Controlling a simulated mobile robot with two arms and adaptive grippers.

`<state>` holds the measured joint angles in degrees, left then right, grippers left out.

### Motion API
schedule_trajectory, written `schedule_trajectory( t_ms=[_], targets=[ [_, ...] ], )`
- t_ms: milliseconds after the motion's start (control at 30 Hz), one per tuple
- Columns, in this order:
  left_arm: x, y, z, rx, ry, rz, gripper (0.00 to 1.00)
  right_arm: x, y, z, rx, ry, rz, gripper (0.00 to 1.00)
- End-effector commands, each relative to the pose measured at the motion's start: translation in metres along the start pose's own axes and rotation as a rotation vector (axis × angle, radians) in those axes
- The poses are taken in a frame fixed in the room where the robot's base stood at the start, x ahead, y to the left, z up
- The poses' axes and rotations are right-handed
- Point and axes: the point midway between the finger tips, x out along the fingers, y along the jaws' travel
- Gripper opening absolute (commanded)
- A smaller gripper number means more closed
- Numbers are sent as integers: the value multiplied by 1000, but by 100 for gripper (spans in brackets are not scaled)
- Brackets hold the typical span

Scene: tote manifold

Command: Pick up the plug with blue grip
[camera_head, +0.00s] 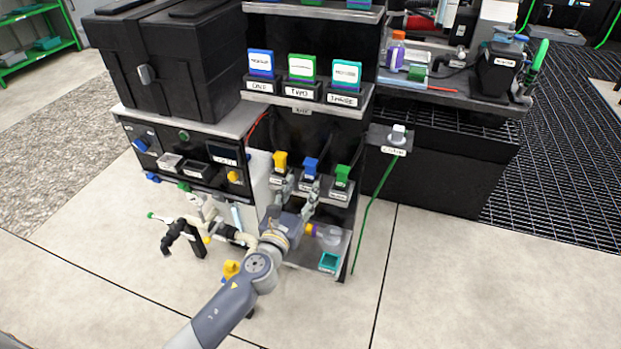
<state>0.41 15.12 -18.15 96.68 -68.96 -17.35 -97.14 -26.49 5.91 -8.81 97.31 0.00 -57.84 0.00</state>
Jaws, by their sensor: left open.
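The plug with blue grip (311,166) stands upright in the middle of a row of three plugs on a small dark shelf at the centre. A yellow-grip plug (280,160) is to its left and a green-grip plug (342,174) to its right. My left gripper (297,187) is open, with its fingers pointing up toward the shelf just below and in front of the blue plug. I cannot tell whether a finger touches it. The fingers partly cover the label below the plug. My right gripper is out of view.
Above the row, three labelled cards (302,67) stand in holders on a higher shelf. A black tote (175,60) is on the cabinet at left. A teal box (328,262) is on the low shelf. Open floor lies in front.

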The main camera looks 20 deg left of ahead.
Motion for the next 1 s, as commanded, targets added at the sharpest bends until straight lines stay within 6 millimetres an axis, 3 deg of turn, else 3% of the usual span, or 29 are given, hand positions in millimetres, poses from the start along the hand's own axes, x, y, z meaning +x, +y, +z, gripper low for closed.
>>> schedule_trajectory(
  t_ms=[100, 400, 700, 1000],
  targets=[
    [18, 0, 0, 0, 0, 1, 45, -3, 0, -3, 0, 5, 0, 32],
    [40, 1, -1, -5, 1, 1, 45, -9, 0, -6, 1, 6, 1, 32],
    [78, 2, -2, -5, 2, 0, 45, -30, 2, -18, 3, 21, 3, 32],
    [81, 2, -1, -4, 3, 0, 45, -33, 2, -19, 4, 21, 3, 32]
  ],
)
